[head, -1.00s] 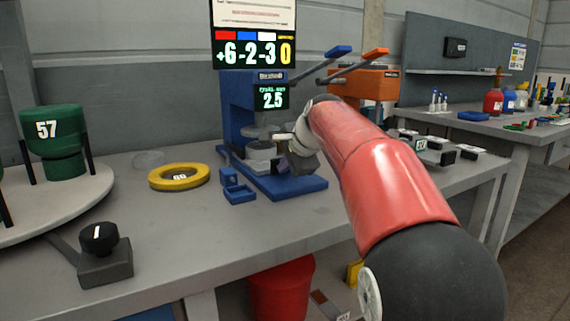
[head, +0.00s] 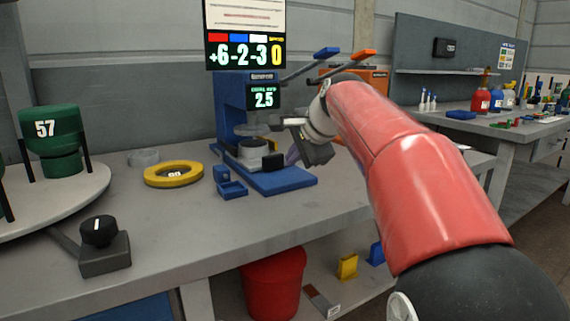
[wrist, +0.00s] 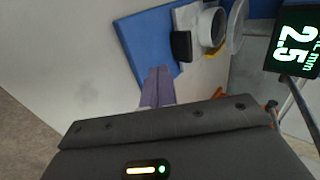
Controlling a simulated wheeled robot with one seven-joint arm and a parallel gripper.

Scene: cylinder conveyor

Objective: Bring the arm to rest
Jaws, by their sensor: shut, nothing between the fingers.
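My arm, red with a black joint, reaches in from the right in the head view. My gripper (head: 292,156) is over the bench, just right of the blue press (head: 232,105), partly hidden by its own dark body. In the wrist view its purple fingers (wrist: 158,76) are together and empty, pointing towards the blue press base (wrist: 148,42). A black block (wrist: 181,45) sits at the front of the pale round seat (wrist: 211,26) on the press, apart from the fingers. The press display reads 2.5.
A yellow ring (head: 174,174) and a small blue holder (head: 232,188) lie left of the press. A green cylinder (head: 50,138) stands on a round table at left. A black knob box (head: 104,250) is near the front edge. A red bin (head: 272,285) is below.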

